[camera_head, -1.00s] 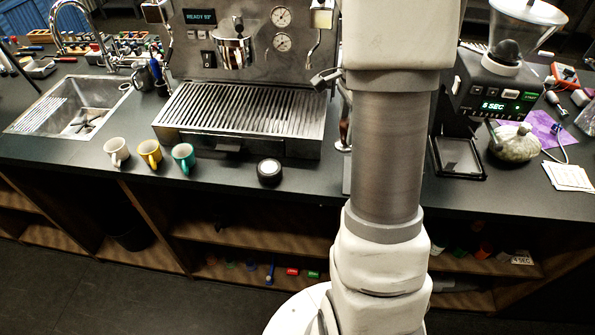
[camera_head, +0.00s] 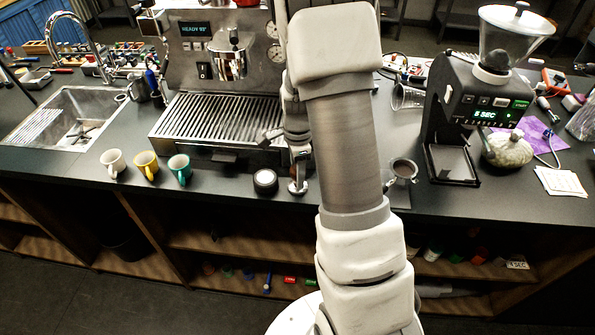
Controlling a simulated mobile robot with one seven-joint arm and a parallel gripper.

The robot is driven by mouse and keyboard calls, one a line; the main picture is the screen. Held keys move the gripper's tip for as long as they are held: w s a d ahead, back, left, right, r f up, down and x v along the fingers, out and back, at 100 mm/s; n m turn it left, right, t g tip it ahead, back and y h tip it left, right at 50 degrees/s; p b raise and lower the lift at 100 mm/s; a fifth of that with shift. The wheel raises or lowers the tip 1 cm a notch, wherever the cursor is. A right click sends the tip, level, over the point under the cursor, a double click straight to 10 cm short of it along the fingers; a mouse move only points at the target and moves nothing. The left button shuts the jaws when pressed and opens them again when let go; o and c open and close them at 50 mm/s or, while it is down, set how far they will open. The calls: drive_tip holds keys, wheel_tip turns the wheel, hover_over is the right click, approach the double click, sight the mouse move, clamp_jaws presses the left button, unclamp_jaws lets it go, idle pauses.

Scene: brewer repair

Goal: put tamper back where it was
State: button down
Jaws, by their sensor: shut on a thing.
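The tamper (camera_head: 298,186), with a shiny round metal base, is upright at the counter's front edge, just right of a round black puck-like item (camera_head: 265,181). My gripper (camera_head: 300,155) is above it and shut on its upper part. My arm partly hides the gripper and the tamper's handle. I cannot tell whether the tamper's base touches the counter.
The espresso machine's drip tray (camera_head: 215,121) is behind and left. Three mugs, white (camera_head: 113,163), yellow (camera_head: 146,164) and teal (camera_head: 179,169), stand left. A portafilter (camera_head: 403,169) lies right of my arm, before the grinder (camera_head: 480,100). The counter's front edge is close.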

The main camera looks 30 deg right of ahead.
drive_tip(key=shift+f, duration=0.1)
drive_tip(key=shift+c, duration=1.5)
unclamp_jaws()
